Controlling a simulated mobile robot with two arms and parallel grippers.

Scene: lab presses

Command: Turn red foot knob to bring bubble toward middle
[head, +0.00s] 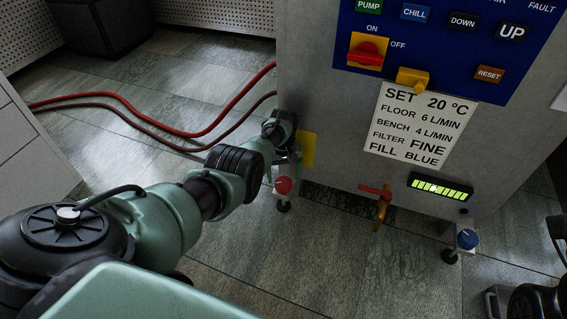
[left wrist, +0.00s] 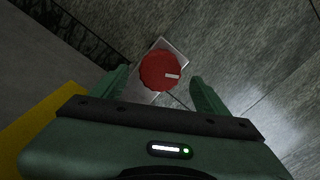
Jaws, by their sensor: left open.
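The red foot knob (head: 283,185) sits on a small bracket at the machine's lower left corner. In the left wrist view the red knob (left wrist: 160,71), with a pale pointer mark, is on a light square plate. My left gripper (head: 288,160) is just above the knob in the head view. In the left wrist view my open fingers (left wrist: 160,90) stand on either side below the knob, with nothing between them. The level window (head: 440,187) glows yellow-green with dark bars; a pale spot, perhaps the bubble, lies slightly left of its middle.
A blue foot knob (head: 467,238) is at the machine's right corner. A red-handled brass tap (head: 380,205) sticks out between the feet. A yellow plate (head: 308,150) is beside my left gripper. Red hoses (head: 150,122) cross the floor behind my arm.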

